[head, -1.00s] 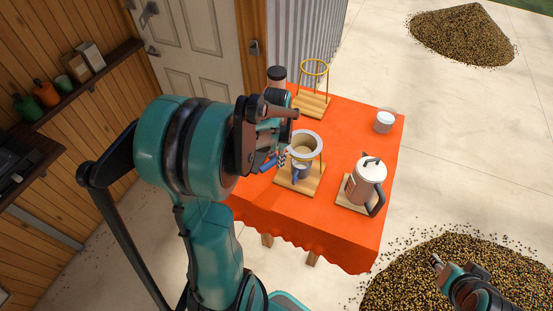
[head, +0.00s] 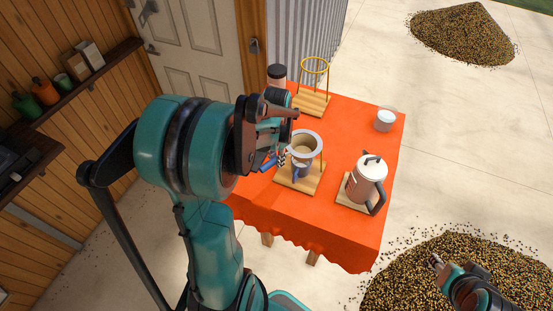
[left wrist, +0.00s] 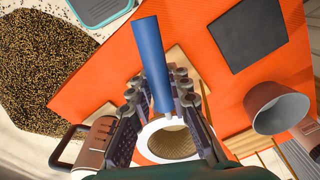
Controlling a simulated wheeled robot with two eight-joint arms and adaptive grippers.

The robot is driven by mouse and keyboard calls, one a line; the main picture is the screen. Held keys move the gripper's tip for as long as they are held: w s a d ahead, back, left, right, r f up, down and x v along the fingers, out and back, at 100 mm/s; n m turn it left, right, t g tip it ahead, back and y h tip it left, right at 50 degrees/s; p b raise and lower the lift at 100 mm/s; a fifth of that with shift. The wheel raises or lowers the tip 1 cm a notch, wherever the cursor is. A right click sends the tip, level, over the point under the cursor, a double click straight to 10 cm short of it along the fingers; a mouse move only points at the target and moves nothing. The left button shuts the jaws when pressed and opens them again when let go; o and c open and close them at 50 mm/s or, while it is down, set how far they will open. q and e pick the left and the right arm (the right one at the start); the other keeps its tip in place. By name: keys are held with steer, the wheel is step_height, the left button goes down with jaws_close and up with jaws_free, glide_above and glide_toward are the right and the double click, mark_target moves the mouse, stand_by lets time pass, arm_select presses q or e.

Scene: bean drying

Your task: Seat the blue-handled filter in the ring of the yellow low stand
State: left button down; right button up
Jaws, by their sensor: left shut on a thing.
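The filter (head: 304,144) has a pale round rim and a tan lining. Its blue handle (left wrist: 150,55) runs between the fingers of my left gripper (left wrist: 160,108), which is shut on it. The filter's rim (left wrist: 152,127) also shows below the fingers in the left wrist view. In the head view the filter is over the nearer low stand, whose wooden base (head: 290,183) shows; its ring is hidden, so I cannot tell whether the rim touches it. A blue-grey mug (head: 300,172) is under the filter. My right gripper (head: 436,261) is away at the lower right; its jaws are too small to read.
A taller stand with a yellow ring (head: 315,66) is at the back. A pale kettle (head: 369,170) stands on the right, a white cup (head: 384,121) behind it. A dark square (left wrist: 248,35) and a grey cup (left wrist: 278,108) show in the left wrist view.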

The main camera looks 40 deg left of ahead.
arm_select(q)
steer(key=shift+f, duration=0.15)
steer(key=c, duration=1.3)
jaws_free()
steer(key=shift+c, duration=0.2)
step_height(320, 180, up, 12)
